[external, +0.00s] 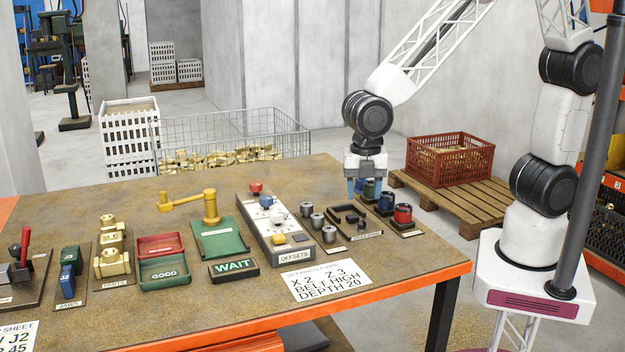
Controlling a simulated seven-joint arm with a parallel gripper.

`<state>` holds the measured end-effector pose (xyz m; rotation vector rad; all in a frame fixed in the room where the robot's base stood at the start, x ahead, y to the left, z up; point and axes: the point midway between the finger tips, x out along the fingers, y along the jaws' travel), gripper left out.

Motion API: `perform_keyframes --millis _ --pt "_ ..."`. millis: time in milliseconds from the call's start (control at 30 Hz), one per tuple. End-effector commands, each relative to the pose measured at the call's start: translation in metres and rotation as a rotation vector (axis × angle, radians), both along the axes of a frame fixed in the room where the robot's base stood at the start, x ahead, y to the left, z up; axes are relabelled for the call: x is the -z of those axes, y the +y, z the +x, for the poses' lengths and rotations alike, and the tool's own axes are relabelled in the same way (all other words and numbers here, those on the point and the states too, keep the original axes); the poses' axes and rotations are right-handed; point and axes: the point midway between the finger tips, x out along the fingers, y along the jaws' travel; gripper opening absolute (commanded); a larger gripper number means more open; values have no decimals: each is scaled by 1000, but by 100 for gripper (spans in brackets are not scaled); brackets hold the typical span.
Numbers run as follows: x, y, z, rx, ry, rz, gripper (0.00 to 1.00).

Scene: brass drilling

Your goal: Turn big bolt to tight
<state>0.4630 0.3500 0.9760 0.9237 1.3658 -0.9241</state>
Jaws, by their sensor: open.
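My gripper (367,190) points down over the right part of the workbench, its two blue fingers apart. I cannot tell for certain which thing is the big bolt. A yellow post with a long side arm (210,205) stands on a green plate (222,243), with the arm pointing left. Several grey metal cylinders (329,233) stand left of my gripper, beside a dark slotted holder (352,215).
The OFFSETS block (292,257) with coloured knobs stands mid-bench. A red-topped cylinder (403,213) stands right of my gripper. The front right corner is clear.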

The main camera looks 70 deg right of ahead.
Motion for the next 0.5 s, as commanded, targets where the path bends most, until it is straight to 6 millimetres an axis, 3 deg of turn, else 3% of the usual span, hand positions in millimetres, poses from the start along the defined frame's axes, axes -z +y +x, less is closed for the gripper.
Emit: perform_keyframes --millis 267,500 --pt "1 0 0 0 0 0 53" --pt "25 0 0 0 1 -2 53"
